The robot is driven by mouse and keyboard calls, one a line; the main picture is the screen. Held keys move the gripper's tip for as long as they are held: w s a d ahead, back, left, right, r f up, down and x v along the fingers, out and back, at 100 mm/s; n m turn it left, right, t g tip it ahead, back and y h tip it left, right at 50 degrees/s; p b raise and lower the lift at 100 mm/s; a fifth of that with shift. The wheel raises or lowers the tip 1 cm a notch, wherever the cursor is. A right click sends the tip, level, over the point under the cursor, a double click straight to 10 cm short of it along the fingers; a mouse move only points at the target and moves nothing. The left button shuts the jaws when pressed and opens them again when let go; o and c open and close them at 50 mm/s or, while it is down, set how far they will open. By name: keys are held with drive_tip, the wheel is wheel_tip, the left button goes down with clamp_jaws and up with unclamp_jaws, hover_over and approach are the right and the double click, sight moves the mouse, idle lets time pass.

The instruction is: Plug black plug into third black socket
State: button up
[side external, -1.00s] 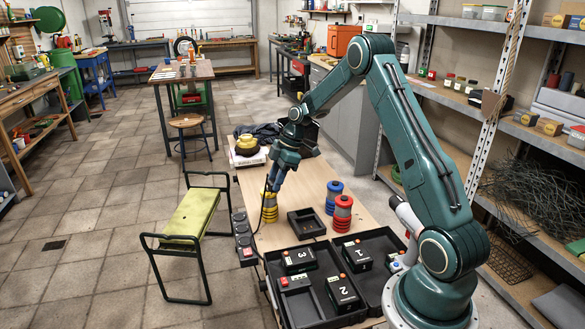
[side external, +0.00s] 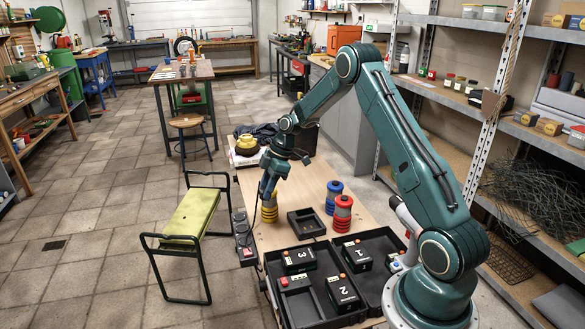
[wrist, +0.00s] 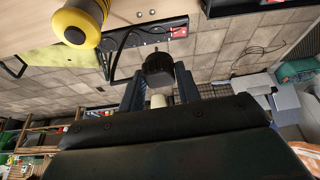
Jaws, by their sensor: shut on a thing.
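My gripper (wrist: 160,88) is shut on the black plug (wrist: 158,68), which sits between its blue-grey fingertips in the wrist view. In the side external view my gripper (side external: 265,192) hangs over the table's left edge, beside the yellow ringed weight. The plug cannot be made out there. The black socket strip (side external: 240,230) lies along the table's left edge, with a red switch at its near end. In the wrist view the strip (wrist: 126,42) appears beyond the plug, with a gap between them. Which socket the plug faces cannot be told.
The yellow ringed weight (wrist: 78,22) is close to my gripper. Blue (side external: 334,190) and red (side external: 343,213) weights, a small dark tray (side external: 306,222) and black bins (side external: 375,253) with numbered boxes occupy the table. A green bench (side external: 194,218) stands left of it.

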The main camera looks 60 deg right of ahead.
sight(262, 189)
drive_tip(key=w+a+f, duration=0.5)
drive_tip(key=f, duration=0.4)
drive_tip(key=shift+w+a+m, duration=0.15)
drive_tip(key=shift+w+m, duration=0.1)
drive_tip(key=shift+m, duration=0.15)
drive_tip(key=shift+f, duration=0.1)
drive_tip(key=shift+f, duration=2.7)
drive_tip(key=shift+f, duration=0.65)
idle(0.3)
drive_tip(key=o, duration=1)
drive_tip(key=shift+r, duration=0.1)
drive_tip(key=v, duration=1.3)
drive_tip(key=shift+s+r, duration=0.2)
drive_tip(key=shift+r, duration=0.15)
